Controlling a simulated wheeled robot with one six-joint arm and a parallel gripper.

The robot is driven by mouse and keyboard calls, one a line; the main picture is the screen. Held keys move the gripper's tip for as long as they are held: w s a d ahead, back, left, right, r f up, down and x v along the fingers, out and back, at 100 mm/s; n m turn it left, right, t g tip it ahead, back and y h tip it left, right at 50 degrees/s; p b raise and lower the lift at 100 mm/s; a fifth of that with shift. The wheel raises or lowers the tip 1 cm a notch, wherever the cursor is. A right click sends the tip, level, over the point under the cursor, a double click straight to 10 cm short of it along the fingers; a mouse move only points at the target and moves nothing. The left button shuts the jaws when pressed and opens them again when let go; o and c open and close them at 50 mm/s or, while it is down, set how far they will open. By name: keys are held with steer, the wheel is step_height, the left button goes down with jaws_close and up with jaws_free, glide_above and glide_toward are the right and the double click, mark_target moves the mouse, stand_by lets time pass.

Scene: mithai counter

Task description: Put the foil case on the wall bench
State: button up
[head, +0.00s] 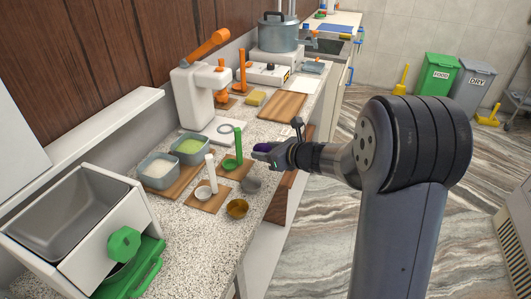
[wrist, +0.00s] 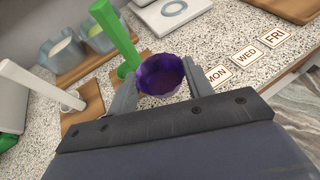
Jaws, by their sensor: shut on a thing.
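My gripper (head: 265,151) is shut on a purple fluted foil case (head: 261,148), above the front edge of the speckled bench along the wall (head: 180,232). In the wrist view, the foil case (wrist: 160,76) sits between the two fingers of my gripper (wrist: 158,88), open side up. Its underside is hidden. A gold case (head: 237,208) and a grey case (head: 251,184) stand on the bench near its front edge, below my gripper.
A green upright handle (head: 238,143) stands close behind the held case, with a white one (head: 210,168) to its left. Two tubs (head: 158,171) stand farther back. Cards marked MON, WED and FRI (wrist: 274,36) lie along the bench's front edge.

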mark_target(267, 171)
steer(key=shift+f, duration=2.5)
steer(key=shift+f+b, duration=0.25)
steer(key=shift+b, duration=0.3)
steer(key=o, duration=0.9)
steer(key=shift+r, duration=0.1)
steer(key=shift+r, duration=0.15)
steer(key=shift+s+d+r+p, duration=0.1)
steer(key=shift+d+r+p, duration=0.05)
steer(key=shift+p, duration=0.2)
steer(key=v, duration=1.1)
steer(key=shift+s+d, duration=0.25)
steer(key=shift+s, duration=0.05)
